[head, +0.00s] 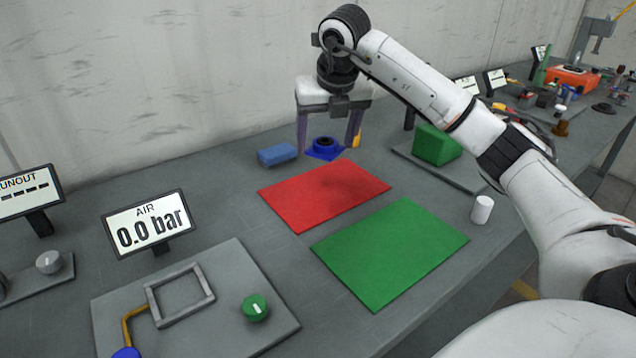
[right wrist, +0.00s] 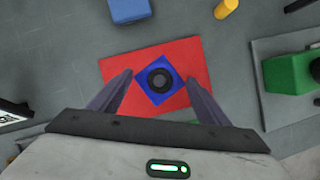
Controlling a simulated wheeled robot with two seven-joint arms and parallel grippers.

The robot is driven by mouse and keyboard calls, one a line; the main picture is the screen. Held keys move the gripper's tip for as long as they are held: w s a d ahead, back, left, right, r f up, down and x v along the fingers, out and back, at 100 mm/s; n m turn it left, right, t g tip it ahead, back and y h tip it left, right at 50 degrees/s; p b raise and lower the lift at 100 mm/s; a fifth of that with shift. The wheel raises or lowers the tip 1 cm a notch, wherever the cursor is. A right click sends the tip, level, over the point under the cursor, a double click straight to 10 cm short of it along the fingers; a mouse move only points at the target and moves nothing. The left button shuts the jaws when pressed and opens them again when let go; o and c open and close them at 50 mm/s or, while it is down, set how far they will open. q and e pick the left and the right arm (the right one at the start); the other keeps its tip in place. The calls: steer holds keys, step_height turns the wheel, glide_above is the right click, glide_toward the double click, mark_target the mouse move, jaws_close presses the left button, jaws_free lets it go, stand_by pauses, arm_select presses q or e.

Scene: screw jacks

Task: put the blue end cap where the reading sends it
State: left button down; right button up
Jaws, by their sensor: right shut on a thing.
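The blue end cap (head: 323,155) is a square blue plate with a black ring on it. My right gripper (head: 329,148) is shut on it and holds it up by its corners. In the right wrist view the cap (right wrist: 148,88) sits between the two fingertips, over the red mat (right wrist: 115,70). The red mat (head: 322,195) lies flat, with the green mat (head: 390,252) nearer me. The air display (head: 149,224) reads 0.0 bar. A runout display (head: 27,192) at the far left shows only dashes. My left gripper is not in view.
A panel (head: 235,262) with a square frame (head: 180,295), green knob (head: 256,308) and yellow lever (head: 130,325) lies at front left. A blue block (head: 277,154), a green block (head: 436,145) and a white cylinder (head: 482,210) stand around the mats. The wall is behind.

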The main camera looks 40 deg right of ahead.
mark_target(329, 152)
step_height(329, 152, down, 5)
steer(key=shift+s+r, duration=0.15)
steer(key=shift+f, duration=2.45)
steer(key=o, duration=1.4)
steer(key=shift+r, duration=0.1)
steer(key=v, duration=1.1)
steer(key=shift+r, duration=0.35)
steer(key=shift+s+r, duration=0.1)
steer(key=shift+r, duration=0.1)
steer(key=shift+f, duration=0.1)
